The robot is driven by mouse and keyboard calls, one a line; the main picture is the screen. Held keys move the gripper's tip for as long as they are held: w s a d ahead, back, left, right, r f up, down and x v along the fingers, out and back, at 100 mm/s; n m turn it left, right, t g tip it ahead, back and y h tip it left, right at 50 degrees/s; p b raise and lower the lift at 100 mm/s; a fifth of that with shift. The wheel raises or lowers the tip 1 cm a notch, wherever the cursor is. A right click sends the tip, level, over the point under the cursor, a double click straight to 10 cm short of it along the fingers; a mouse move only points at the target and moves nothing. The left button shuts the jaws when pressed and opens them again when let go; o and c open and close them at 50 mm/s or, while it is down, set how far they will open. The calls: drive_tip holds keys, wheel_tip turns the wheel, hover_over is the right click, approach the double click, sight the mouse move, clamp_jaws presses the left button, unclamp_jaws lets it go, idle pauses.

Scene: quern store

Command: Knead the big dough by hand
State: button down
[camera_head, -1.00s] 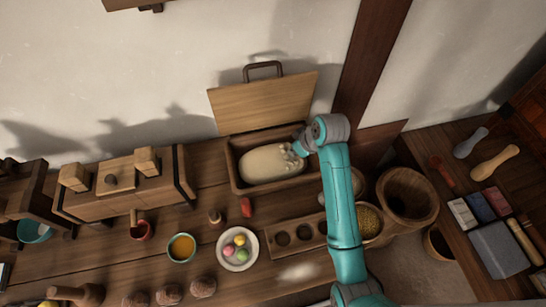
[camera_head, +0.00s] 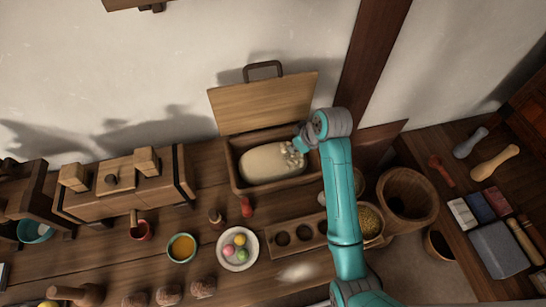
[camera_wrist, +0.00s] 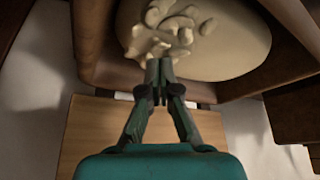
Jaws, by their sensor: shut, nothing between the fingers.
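The big dough (camera_head: 266,163) is a pale oval mass lying in an open wooden trough (camera_head: 236,181). Its right end is uneven, with several lumps and dents, seen close in the wrist view (camera_wrist: 225,50). My gripper (camera_head: 298,148) is at the dough's right end, inside the trough's right side. In the wrist view my gripper (camera_wrist: 159,66) is shut and empty, its tips at the edge of the lumpy patch. Whether the tips touch the dough I cannot tell.
The trough's lid (camera_head: 262,102) stands raised behind it against the wall. In front are a plate of coloured balls (camera_head: 237,262), a wooden tray with round hollows (camera_head: 283,238) and a red item (camera_head: 246,207). A wooden bucket (camera_head: 407,208) stands to the right.

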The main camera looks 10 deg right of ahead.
drive_tip(key=shift+f, duration=1.5)
drive_tip(key=shift+r, duration=1.5)
drive_tip(key=shift+r, duration=3)
